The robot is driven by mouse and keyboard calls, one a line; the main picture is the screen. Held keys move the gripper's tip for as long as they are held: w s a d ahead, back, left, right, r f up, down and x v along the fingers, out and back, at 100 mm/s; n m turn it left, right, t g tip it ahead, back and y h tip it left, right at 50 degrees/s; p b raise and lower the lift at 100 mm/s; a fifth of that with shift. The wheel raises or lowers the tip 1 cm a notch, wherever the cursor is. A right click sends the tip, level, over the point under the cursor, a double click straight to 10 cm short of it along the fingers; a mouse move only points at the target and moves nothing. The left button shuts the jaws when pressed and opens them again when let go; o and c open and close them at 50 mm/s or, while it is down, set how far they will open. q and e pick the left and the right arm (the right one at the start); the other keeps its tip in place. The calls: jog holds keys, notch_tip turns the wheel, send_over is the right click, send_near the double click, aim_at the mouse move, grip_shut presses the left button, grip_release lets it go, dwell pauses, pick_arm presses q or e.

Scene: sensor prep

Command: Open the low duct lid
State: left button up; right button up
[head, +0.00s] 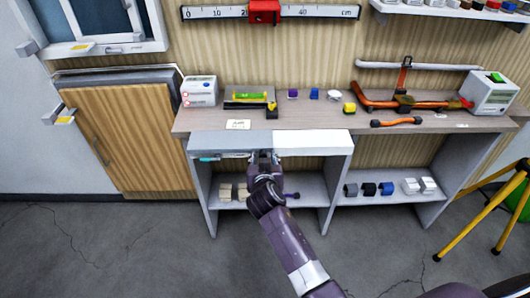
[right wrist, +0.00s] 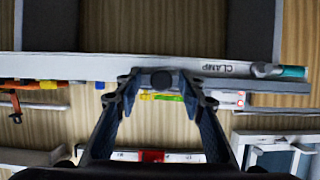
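A long low box, which looks like the low duct, runs along the front of the bench. Its top has a grey panel (head: 230,141) on the left and a white panel (head: 312,140) on the right. I cannot tell which panel is the lid; no gap shows between them. My right gripper (head: 264,156) is at the box's front edge, near the middle. In the right wrist view my gripper (right wrist: 161,82) has its fingers apart, on either side of a dark round knob-like part (right wrist: 162,78). Whether they touch it is unclear. My left gripper is out of view.
Small blocks (head: 370,189) stand on the lower shelf (head: 310,189). The bench top (head: 320,121) holds instruments and an orange pipe (head: 380,103). A yellow tripod (head: 490,222) stands right.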

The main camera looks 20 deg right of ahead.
jog(key=shift+w+f, duration=0.1)
jog(key=shift+s+a+r, duration=0.25)
jog(key=shift+s+r, duration=0.1)
jog(key=shift+c, duration=2.3)
jog(key=shift+d+f, duration=0.1)
jog(key=c, duration=0.5)
grip_shut()
jog(key=shift+d, duration=0.25)
jog(key=s+d+p, duration=0.2)
jog(key=d, duration=0.5)
jog(key=s+d+p, duration=0.2)
jog(key=d+p, duration=0.1)
jog(key=d, duration=0.5)
jog(key=s+d+p, duration=0.2)
jog(key=d, duration=0.6)
jog(key=shift+s+p, duration=0.35)
jog(key=shift+p, duration=0.05)
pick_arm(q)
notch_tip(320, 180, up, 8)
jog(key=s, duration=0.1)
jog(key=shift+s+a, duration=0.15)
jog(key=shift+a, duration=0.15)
pick_arm(e)
jog(key=shift+s+d, duration=0.2)
jog(key=shift+d, duration=0.6)
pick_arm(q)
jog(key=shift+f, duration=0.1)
